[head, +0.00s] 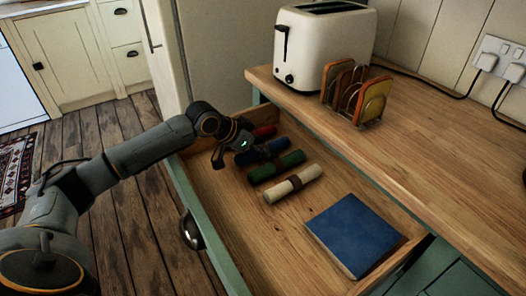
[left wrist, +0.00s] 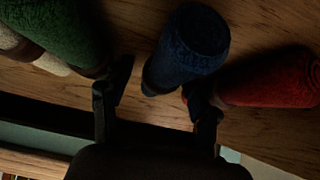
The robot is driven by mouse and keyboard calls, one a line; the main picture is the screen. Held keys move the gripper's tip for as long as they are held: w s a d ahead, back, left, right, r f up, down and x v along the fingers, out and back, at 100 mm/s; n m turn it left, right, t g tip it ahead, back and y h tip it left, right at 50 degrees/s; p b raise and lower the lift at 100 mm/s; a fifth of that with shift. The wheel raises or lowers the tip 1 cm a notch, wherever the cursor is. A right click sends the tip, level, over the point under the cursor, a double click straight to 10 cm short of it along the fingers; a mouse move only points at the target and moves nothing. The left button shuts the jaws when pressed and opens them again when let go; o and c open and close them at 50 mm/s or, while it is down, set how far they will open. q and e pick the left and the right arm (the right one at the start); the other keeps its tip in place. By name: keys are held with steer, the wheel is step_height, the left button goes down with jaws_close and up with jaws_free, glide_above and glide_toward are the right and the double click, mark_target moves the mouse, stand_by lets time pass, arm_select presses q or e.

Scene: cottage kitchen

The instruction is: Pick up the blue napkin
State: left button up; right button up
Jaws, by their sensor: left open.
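The blue napkin (head: 272,149) is a dark blue roll in the open drawer, between a red roll and a green roll. My left gripper (head: 233,155) is over the drawer at the blue napkin's near-left end and partly hides it. In the left wrist view the blue napkin (left wrist: 190,50) lies ahead, between the lines of my two open fingers, with its lower end near the gap. The left gripper (left wrist: 157,97) is open and holds nothing. Whether a finger touches the napkin I cannot tell. My right gripper is not in view.
A red napkin (head: 265,132), a green napkin (head: 277,167) and a cream napkin (head: 293,184) lie in the drawer (head: 235,215). A flat blue square object (head: 353,234) lies at its right. The counter above holds a toaster (head: 325,50) and a toast rack (head: 357,95).

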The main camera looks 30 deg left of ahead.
arm_select(q)
steer(key=c, duration=1.2)
steer(key=shift+r, duration=0.1)
steer(key=shift+c, duration=0.2)
